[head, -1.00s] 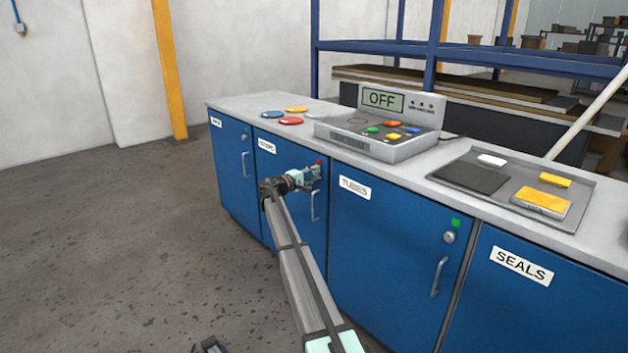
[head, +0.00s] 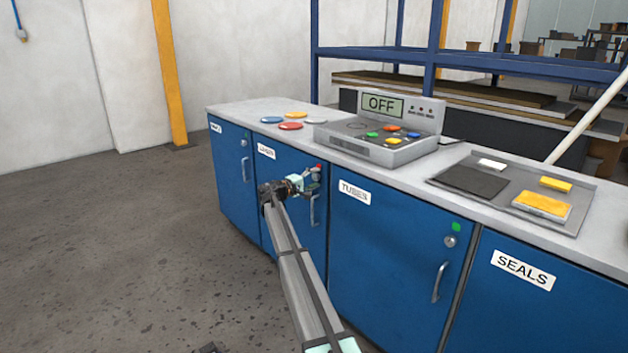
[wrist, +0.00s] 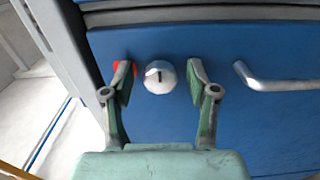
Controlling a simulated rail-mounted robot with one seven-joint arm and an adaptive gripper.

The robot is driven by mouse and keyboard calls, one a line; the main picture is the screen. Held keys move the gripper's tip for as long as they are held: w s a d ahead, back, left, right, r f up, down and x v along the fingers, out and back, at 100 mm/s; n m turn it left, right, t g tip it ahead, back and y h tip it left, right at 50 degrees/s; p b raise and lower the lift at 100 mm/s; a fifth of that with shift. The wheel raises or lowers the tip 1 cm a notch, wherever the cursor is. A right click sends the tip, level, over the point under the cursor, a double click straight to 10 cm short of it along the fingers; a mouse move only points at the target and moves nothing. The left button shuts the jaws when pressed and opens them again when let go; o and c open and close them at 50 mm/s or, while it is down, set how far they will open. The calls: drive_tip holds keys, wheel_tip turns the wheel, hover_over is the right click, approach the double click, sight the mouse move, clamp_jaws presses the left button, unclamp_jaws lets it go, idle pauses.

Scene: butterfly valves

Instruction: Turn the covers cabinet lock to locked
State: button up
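The lock (wrist: 159,77) is a round silver knob with a dark slot on a blue cabinet door. The slot runs across the line from indicator to handle in the wrist view. A red indicator (wrist: 116,68) beside the knob is partly hidden by a finger. My gripper (wrist: 158,68) is open, with one finger on each side of the knob; I cannot tell whether they touch it. In the head view my gripper (head: 309,178) is at the upper right of the second door (head: 285,215) from the left, largely covering the lock. Its label is too small to read surely.
A bar handle (wrist: 280,80) is beside the lock in the wrist view. The TUBES door (head: 385,260) has its own knob and green indicator; the SEALS door (head: 520,310) is at right. A control box (head: 380,135) reading OFF stands on the counter. The floor at left is clear.

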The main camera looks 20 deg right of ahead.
drive_tip(key=v, duration=1.2)
idle(0.3)
